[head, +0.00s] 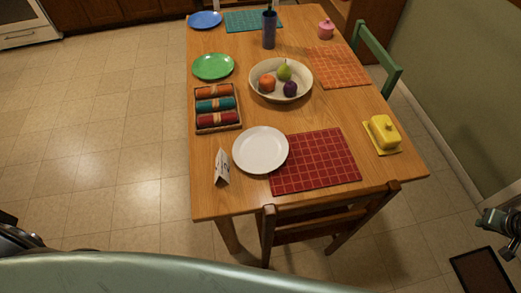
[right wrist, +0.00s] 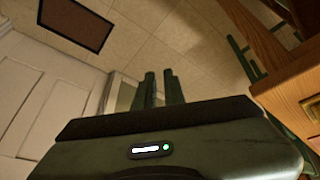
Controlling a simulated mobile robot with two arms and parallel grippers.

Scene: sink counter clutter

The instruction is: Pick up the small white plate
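The small white plate (head: 260,150) lies flat near the front edge of the wooden table in the head view, its right side overlapping a red checked placemat (head: 322,162). Nothing lies on the plate. My right gripper (head: 503,232) is at the right edge of the head view, low and well away from the plate. In the right wrist view its two fingers (right wrist: 161,88) stand a little apart with nothing between them. Dark parts of my left arm show at the left edge of the head view, but the left gripper's fingers are out of frame.
A white folded card (head: 222,167) stands left of the plate. A box of rolled napkins (head: 217,107) and a fruit bowl (head: 265,91) are behind it. A yellow butter dish (head: 382,134) stands right. A wooden chair (head: 325,217) is against the front edge.

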